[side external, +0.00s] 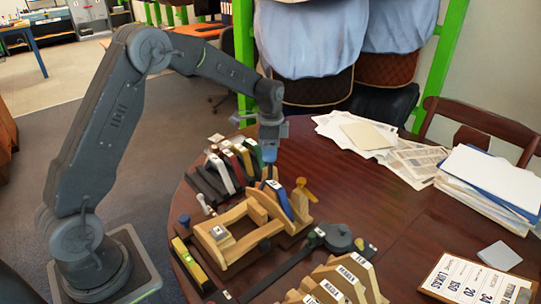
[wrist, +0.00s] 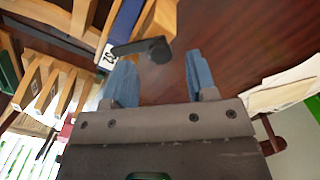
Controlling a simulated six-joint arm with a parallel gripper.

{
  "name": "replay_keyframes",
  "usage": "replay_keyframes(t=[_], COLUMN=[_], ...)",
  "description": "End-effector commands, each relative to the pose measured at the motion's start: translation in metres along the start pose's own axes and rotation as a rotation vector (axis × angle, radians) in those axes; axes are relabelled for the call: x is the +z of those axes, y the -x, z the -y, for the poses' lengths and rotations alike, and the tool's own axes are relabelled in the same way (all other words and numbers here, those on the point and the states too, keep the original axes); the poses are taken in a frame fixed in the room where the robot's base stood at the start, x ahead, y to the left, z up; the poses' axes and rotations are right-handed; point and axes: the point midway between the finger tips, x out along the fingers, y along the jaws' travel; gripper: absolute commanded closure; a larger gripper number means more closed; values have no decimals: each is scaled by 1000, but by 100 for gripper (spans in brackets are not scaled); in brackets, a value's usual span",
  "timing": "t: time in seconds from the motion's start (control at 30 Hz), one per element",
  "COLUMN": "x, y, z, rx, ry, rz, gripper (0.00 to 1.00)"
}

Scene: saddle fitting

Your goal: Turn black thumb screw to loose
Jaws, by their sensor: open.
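In the wrist view a black screw with a narrow shank and a rounded end (wrist: 158,50) sticks out from the wooden fixture, beside a blue piece with a white label. It looks like the black thumb screw; its turning position cannot be told. My gripper (wrist: 157,75) has its two blue fingers apart, with the rounded end showing between them and ahead of the left finger; contact is not visible. In the side view my gripper (side external: 270,160) points down at the far end of the wooden fixture (side external: 238,212), and the screw is hard to make out there.
A row of coloured clamps or straps (side external: 232,162) stands left of my gripper. Labelled wooden blocks (side external: 335,284) and a dark round-ended tool (side external: 336,236) lie at the front. Papers (side external: 355,132) and a folder stack (side external: 490,180) are at the right.

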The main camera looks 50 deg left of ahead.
Motion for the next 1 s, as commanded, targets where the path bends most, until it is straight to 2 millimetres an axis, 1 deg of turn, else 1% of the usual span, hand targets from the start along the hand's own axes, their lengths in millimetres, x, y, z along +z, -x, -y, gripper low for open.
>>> replay_keyframes(t=[0.03,0.1,0.2,0.53,1.0], x=[0,0,0,0,0], y=[-7,-14,-20,-23,-22], z=[0,0,0,0,0], rx=[2,1,1,-1,-1], ry=[0,0,0,0,0], rz=[1,0,0,-1,-1], gripper=[48,48,48,48,93])
